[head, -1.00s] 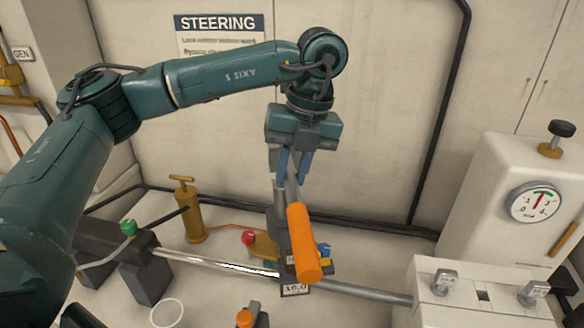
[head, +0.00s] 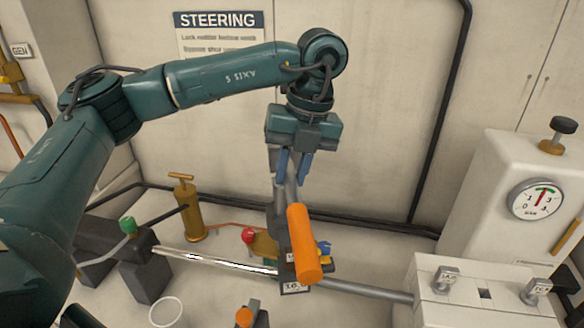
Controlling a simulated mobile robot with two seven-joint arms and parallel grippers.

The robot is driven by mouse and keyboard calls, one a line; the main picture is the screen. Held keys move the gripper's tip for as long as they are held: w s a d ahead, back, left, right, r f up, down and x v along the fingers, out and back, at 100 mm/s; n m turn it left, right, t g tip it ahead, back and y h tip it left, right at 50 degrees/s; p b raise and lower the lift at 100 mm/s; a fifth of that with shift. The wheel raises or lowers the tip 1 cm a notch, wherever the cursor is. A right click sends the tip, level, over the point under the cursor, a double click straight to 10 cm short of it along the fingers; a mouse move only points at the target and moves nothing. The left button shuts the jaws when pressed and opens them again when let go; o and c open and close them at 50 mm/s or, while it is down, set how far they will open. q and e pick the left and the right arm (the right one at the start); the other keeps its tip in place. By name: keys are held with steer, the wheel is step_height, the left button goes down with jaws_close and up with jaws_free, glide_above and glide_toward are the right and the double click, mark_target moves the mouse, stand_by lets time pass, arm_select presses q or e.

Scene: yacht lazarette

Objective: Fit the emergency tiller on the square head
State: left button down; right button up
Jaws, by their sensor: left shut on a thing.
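My left gripper (head: 293,168) is above the middle of the floor, its blue fingers pointing down. It is shut on the emergency tiller, a grey bar with a thick orange grip (head: 304,244). The grip hangs toward the camera, tilted down. A dark upright part (head: 278,213) shows just left of the bar; I cannot tell whether it belongs to the tiller. The square head cannot be made out; the tiller covers the middle of the steering gear, where a small numbered plate (head: 295,288) shows. My right gripper is not in view.
A polished rod (head: 215,261) runs from a dark block (head: 147,273) toward a white block (head: 455,290) at right. A red knob (head: 248,236), a brass pump (head: 188,210) and a white ring-rimmed cup (head: 166,311) are nearby. A gauge cabinet (head: 500,195) stands right.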

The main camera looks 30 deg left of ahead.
arm_select(q)
steer(key=shift+f+b, duration=0.5)
steer(key=shift+f, duration=0.15)
stand_by(0.4)
steer(key=shift+f, duration=0.15)
steer(key=shift+d+b+x, duration=0.2)
steer(key=shift+b+x, duration=0.85)
steer(key=shift+x, duration=0.1)
stand_by(0.3)
steer(key=shift+w, duration=0.2)
steer(key=c, duration=1.3)
jaws_free()
steer(key=shift+f, duration=0.1)
steer(key=shift+c, duration=0.2)
steer(key=shift+o, duration=0.9)
steer(key=shift+f, duration=0.1)
